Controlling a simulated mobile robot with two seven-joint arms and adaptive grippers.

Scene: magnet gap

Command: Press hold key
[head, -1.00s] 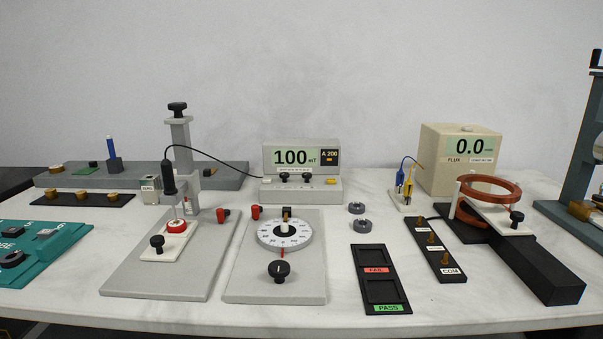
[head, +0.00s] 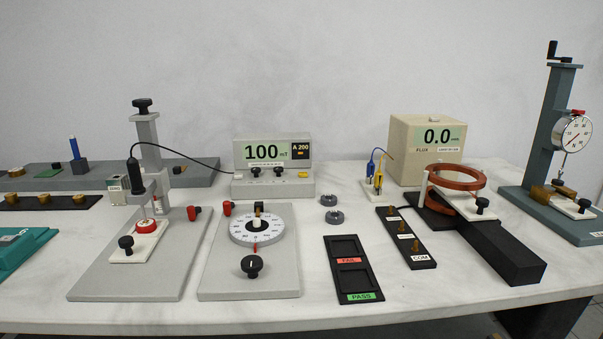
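The grey bench meter (head: 272,187) stands at the back middle of the table. Its green display (head: 267,152) reads 100 mT, with a small dark panel marked A 200 beside it. On its front ledge are a yellow key (head: 303,174), two black knobs (head: 266,171) and a pale key (head: 239,176) at the left. No lettering on the keys is readable, so I cannot tell which is the hold key. A black cable runs from the meter to a probe (head: 134,175) on the grey stand at left. Neither of my grippers is in view.
In front of the meter stands a dial plate (head: 278,280) with a black knob. A black PASS/FAIL tray (head: 365,281) lies right of it. A cream FLUX box (head: 399,165), a copper coil (head: 457,175) and a gauge stand (head: 544,140) are at right.

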